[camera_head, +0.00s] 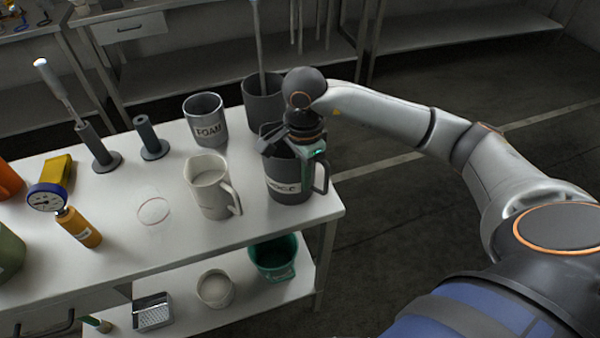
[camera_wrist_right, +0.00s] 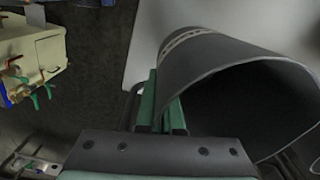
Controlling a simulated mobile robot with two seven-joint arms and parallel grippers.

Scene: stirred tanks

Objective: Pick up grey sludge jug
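The grey sludge jug (camera_head: 284,186) is dark grey with a pale, partly covered label and a handle on its right side. It stands upright at the right end of the white table. My right gripper (camera_head: 313,152) is at the jug's rim, by the top of the handle, and covers part of the mouth. In the right wrist view the jug's wide open mouth (camera_wrist_right: 255,105) fills the right side. The green-padded fingers (camera_wrist_right: 160,108) are close beside its wall. Whether they grip the handle is hidden. My left gripper is not in view.
A white jug (camera_head: 208,188) stands just left of the sludge jug. A grey FOAM pot (camera_head: 205,122) and a tall dark pot with a rod (camera_head: 263,105) stand behind. The table's right edge (camera_head: 338,205) is close. Open floor lies to the right.

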